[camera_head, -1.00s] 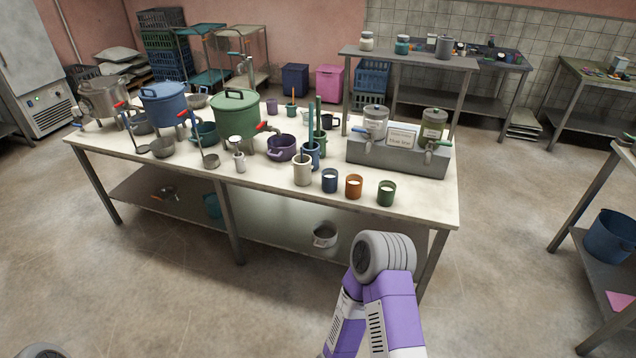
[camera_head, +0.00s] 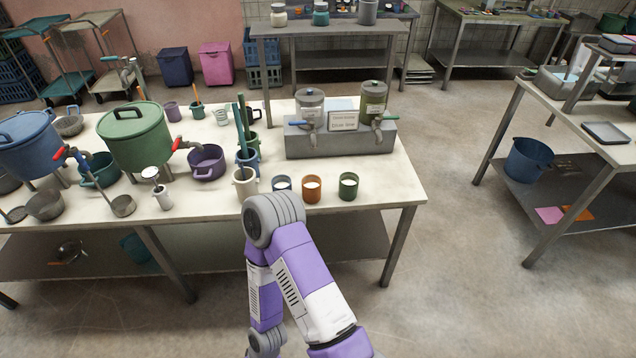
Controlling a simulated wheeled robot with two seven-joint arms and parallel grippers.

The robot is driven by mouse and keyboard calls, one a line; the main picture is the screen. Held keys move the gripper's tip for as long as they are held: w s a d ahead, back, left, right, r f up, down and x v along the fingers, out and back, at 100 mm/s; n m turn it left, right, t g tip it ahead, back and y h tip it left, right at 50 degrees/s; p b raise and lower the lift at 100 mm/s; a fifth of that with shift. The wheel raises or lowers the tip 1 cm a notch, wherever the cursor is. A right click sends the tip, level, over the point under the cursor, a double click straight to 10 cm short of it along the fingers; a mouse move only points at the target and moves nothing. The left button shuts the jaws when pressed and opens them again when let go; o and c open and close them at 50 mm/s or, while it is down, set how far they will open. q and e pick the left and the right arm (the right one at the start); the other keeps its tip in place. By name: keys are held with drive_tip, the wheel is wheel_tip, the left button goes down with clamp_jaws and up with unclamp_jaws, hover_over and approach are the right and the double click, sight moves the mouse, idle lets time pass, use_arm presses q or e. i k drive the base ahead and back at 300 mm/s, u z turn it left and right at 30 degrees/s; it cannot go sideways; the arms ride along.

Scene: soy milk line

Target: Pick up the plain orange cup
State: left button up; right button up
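Neither gripper shows, and nothing holds the orange cup.
Behind the cups is a grey dispenser stand (camera_head: 340,146) with two canisters and a sign. A cream mug (camera_head: 245,187), a purple pot (camera_head: 207,164) and a large green pot (camera_head: 135,140) stand to the left. Another table (camera_head: 560,110) stands at the right, with open floor between.

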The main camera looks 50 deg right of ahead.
sight(311, 184)
drive_tip(key=z, duration=0.8)
drive_tip(key=i, duration=0.7)
drive_tip(key=z, duration=0.75)
